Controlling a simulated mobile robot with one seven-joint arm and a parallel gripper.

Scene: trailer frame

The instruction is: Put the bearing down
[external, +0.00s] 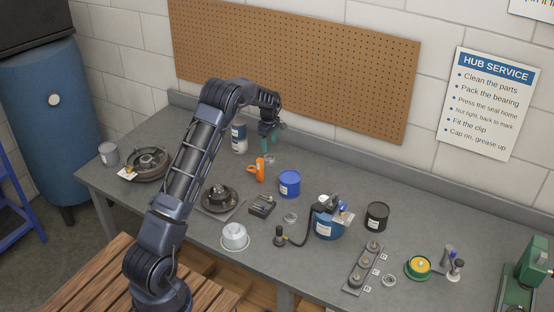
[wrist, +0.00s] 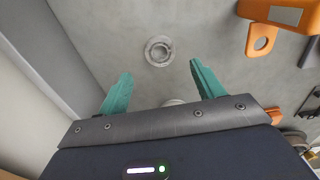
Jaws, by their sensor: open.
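The bearing (wrist: 160,51), a small grey metal ring, lies flat on the grey bench (wrist: 110,45) in the wrist view. It also shows in the external view (external: 270,159), just below my fingertips and close to the orange tool. My gripper (external: 269,146) points down over the back of the bench, with its teal fingers apart. In the wrist view my gripper (wrist: 158,78) is open and empty, and the bearing lies beyond the fingertips, near the line midway between them, not touching either finger.
A blue tub (external: 289,184), a hub (external: 219,198), another ring (external: 290,217) and a dark can (external: 377,216) stand on the bench. The pegboard wall (external: 290,65) rises behind.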

